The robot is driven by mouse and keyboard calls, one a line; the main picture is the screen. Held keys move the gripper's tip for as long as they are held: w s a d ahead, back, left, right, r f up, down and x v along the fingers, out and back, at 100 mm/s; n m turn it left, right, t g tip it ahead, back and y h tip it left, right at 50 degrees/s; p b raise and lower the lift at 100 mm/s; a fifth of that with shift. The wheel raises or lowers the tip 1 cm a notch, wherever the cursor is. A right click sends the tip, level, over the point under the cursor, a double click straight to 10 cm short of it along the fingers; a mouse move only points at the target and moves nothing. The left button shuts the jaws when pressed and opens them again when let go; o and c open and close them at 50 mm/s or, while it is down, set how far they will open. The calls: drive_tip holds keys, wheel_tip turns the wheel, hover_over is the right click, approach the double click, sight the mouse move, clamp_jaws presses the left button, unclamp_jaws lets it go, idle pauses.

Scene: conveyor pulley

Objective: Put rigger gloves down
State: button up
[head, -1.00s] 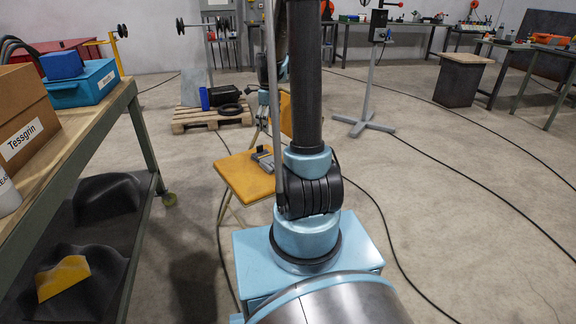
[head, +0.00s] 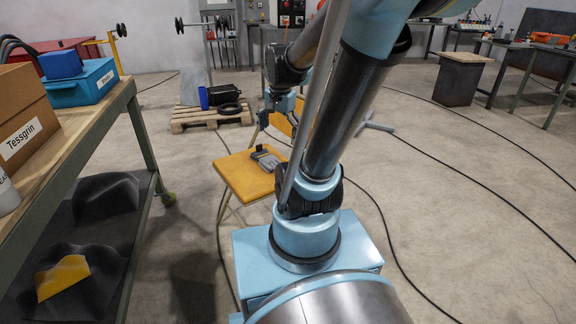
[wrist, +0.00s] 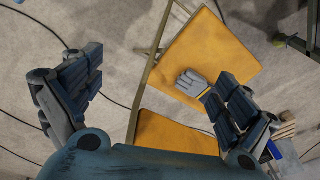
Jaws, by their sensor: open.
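The rigger gloves (head: 265,158), grey, lie on the yellow seat of a folding chair (head: 240,181). The right finger overlaps the view close to the gloves; I cannot tell any contact. In the head view my gripper (head: 264,122) is small and hangs above and behind the chair seat, apart from the gloves.
A workbench (head: 88,133) with boxes stands at the left. A pallet (head: 190,119) with a blue can and black items lies behind the chair. Black cables (head: 455,170) run across the floor at the right.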

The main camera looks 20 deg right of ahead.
drive_tip(key=s+f+n, duration=0.5)
drive_tip(key=s+n, duration=0.4)
drive_tip(key=s, duration=0.3)
drive_tip(key=shift+f+n+t, duration=0.2)
drive_tip(key=shift+n+t, duration=0.1)
